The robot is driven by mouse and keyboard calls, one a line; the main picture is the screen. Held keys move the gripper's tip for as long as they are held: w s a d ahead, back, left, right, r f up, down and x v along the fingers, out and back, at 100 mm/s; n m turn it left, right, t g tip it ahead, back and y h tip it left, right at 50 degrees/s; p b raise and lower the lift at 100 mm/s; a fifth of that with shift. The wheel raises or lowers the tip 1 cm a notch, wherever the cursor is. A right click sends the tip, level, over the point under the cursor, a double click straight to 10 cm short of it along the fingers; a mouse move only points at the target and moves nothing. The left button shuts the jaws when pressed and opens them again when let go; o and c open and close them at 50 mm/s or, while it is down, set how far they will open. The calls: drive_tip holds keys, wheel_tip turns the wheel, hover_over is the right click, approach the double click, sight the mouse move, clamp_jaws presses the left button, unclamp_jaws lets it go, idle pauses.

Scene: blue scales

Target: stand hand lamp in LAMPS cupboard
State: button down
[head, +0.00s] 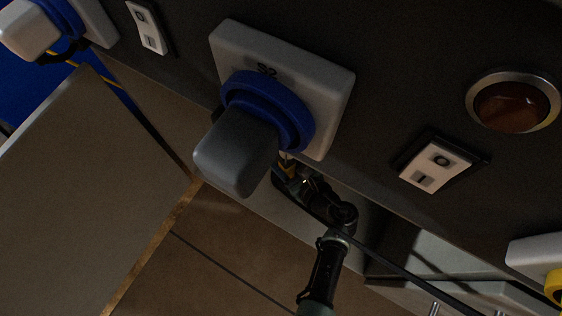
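I cannot make out a hand lamp or a LAMPS cupboard for certain in the head view. A dark, slender, jointed piece (322,200) shows below the panel, with a dark green-grey tube (325,272) running down from it to the bottom edge. Its upper end passes behind a grey plug, and I cannot tell whether it is part of my arm or a lamp. No gripper fingers can be made out.
A tilted dark panel (400,90) fills the top. It carries the S2 socket (325,85) with a blue-ringed grey plug (235,155), a switch (437,165) and a round red-brown indicator (512,105). A pale board (85,190) stands left. Brown floor (200,265) lies below.

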drive_tip(key=shift+w+f+b, duration=0.1)
drive_tip(key=shift+f+b, duration=0.45)
drive_tip(key=shift+f, duration=0.4)
drive_tip(key=shift+w+d+f+b, duration=0.15)
drive_tip(key=shift+f+b, duration=0.25)
drive_tip(key=shift+b, duration=0.2)
drive_tip(key=shift+r, duration=0.1)
drive_tip(key=shift+f, duration=0.2)
drive_tip(key=c, duration=0.7)
unclamp_jaws()
